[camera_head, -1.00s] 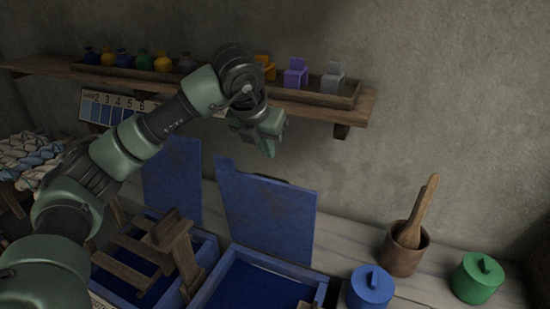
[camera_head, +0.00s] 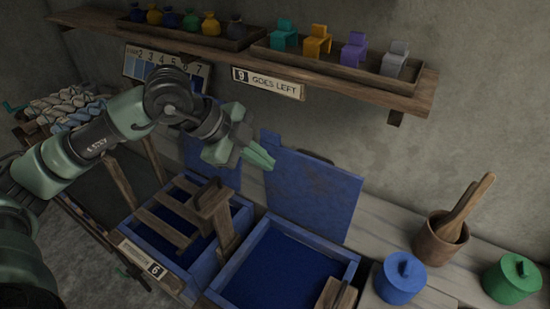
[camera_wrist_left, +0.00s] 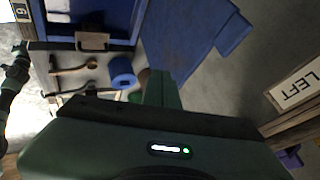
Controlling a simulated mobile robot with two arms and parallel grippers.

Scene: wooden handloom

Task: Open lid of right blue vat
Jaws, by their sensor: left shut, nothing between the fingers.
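The right blue vat (camera_head: 231,276) stands on the bench with dark blue liquid in it. Its blue lid (camera_head: 318,190) stands upright at the vat's back edge, so the vat is open. The lid also shows in the left wrist view (camera_wrist_left: 190,40). My left gripper (camera_head: 268,162) is shut and empty, in front of the upper left part of the lid; I cannot tell whether it touches it. In the left wrist view its fingers (camera_wrist_left: 162,88) are together.
The left vat (camera_head: 160,243) is open too, with a wooden rack (camera_head: 210,207) over it. A blue jar (camera_head: 400,280), a green jar (camera_head: 512,280) and a mortar (camera_head: 437,240) stand to the right.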

